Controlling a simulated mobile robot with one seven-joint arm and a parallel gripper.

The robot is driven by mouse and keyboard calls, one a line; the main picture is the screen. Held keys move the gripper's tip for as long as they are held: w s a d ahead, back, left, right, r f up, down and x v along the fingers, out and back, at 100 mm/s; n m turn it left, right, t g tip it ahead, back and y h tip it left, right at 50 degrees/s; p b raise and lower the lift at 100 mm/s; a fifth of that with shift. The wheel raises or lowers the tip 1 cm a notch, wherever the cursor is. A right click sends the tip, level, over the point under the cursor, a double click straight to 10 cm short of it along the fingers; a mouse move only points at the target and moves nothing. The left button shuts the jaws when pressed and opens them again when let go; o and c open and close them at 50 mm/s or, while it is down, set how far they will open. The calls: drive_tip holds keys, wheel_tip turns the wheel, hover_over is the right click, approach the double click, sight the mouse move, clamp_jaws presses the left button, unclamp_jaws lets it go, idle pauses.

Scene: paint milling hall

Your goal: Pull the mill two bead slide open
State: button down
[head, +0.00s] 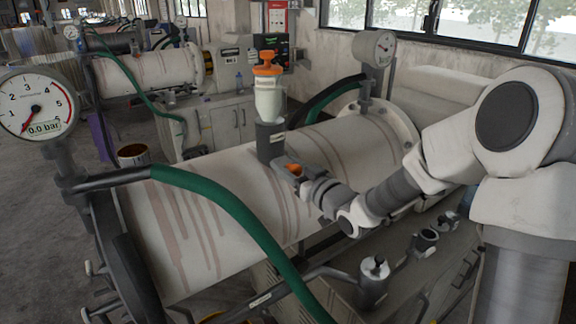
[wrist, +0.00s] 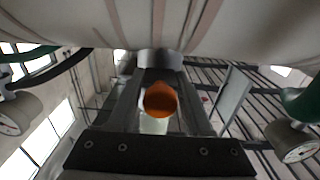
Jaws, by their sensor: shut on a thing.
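The orange knob also shows in the wrist view (wrist: 160,99), between the two fingers. My gripper (head: 287,170) comes in from the right, low over the drum, and is shut on the knob. The rest of the slide is hidden by the collar and fingers, so I cannot tell how far it is out. A clear bead hopper (head: 268,100) with an orange cap stands upright on the collar.
A green hose (head: 225,200) arches in front of the drum. A pressure gauge (head: 38,103) reading 0.0 bar stands at left, and another gauge (head: 383,45) stands behind the drum's right end. A second mill (head: 150,72) is at the back.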

sight(297, 173)
idle(0.9)
drive_tip(key=v, duration=0.4)
drive_tip(key=shift+s+d, duration=0.1)
drive_tip(key=shift+s, duration=0.05)
drive_tip(key=shift+f, duration=0.1)
drive_tip(key=c, duration=0.7)
unclamp_jaws()
drive_tip(key=shift+o, duration=0.9)
drive_tip(key=shift+s+d, duration=0.1)
